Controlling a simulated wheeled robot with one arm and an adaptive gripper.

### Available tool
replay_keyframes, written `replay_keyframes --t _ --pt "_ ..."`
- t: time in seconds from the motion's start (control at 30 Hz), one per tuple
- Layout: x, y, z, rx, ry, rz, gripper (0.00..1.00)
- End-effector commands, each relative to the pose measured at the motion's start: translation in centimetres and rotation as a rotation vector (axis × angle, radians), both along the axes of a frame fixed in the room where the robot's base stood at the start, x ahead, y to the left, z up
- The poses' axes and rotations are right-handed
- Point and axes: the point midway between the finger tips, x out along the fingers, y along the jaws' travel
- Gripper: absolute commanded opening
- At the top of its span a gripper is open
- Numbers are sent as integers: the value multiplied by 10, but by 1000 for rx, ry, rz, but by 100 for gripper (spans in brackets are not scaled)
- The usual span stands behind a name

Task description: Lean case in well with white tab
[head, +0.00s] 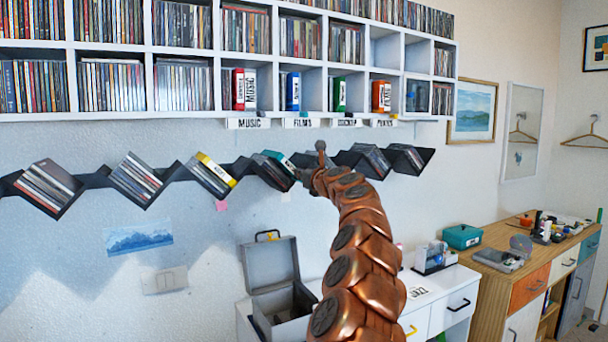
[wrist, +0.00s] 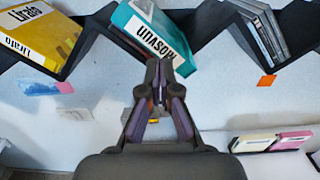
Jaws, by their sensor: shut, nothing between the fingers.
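A teal case (head: 277,161) with a white lettered label leans in a well of the dark zigzag shelf; it also shows in the wrist view (wrist: 150,32), just beyond my fingertips. A small whitish tab (head: 286,197) shows faintly on the wall below this well. My gripper (wrist: 160,72) is shut and empty, in front of the wall just below the teal case; I cannot tell whether it touches the case. In the head view my gripper (head: 320,150) is small and just right of the teal case.
A yellow case (head: 213,168) leans in the neighbouring well, with a pink tab (head: 221,205) below. Other wells hold discs (head: 137,178). White cubbies (head: 210,110) hang above with lettered boxes. An open grey box (head: 272,285) stands below on the left, beside a white cabinet (head: 440,295).

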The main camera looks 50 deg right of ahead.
Motion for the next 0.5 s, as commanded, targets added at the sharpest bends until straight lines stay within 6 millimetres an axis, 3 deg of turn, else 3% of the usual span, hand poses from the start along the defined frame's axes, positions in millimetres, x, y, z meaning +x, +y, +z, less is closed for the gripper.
replay_keyframes --t 0.5 --pt "26 -8 0 -1 0 1 0"
